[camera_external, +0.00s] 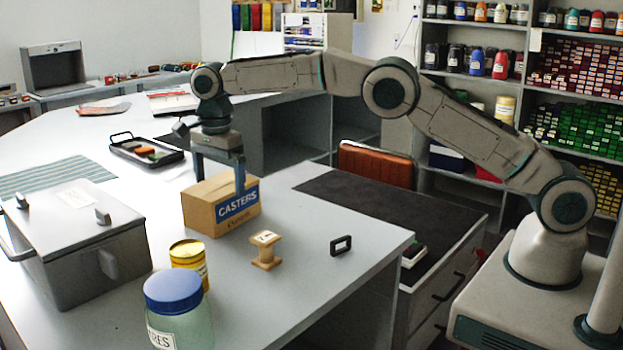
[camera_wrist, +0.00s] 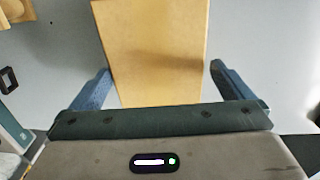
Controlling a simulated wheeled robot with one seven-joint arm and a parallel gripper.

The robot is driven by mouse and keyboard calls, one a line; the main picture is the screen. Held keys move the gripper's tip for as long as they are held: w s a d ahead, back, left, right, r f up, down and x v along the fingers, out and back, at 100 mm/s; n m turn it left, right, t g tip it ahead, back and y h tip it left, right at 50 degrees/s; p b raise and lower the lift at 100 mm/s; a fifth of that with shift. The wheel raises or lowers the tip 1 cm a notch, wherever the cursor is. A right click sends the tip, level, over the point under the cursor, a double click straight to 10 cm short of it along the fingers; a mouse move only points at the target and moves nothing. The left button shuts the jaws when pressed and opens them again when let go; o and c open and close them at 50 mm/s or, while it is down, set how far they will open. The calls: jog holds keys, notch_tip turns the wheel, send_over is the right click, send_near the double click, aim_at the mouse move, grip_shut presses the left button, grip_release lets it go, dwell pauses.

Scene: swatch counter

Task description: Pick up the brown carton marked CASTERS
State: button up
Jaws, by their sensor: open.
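The brown carton (camera_external: 207,210) stands upright on the grey counter, with a blue CASTERS label on its front side. My gripper (camera_external: 219,178) is open over the carton, pointing down, with one finger in front of the carton's labelled side. In the wrist view the carton's plain top (camera_wrist: 152,50) lies between the two blue fingers of my gripper (camera_wrist: 160,85). A gap of counter shows between the carton and the right finger; the left finger is close to the carton's edge. I cannot tell whether it touches.
A wooden spool (camera_external: 265,250), a black ring-like piece (camera_external: 341,245), a yellow tin (camera_external: 188,262) and a blue-lidded jar (camera_external: 178,310) stand near the carton. A grey metal box (camera_external: 75,240) is at the left. A black tray (camera_external: 147,150) lies behind.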

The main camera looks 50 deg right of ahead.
aim_at(222, 202)
jog(key=shift+s+f+p, duration=0.15)
jog(key=shift+f+p, duration=0.5)
jog(key=shift+f, duration=2.25)
jog(key=c, duration=0.9)
jog(key=shift+r, duration=0.1)
jog(key=shift+c, duration=0.2)
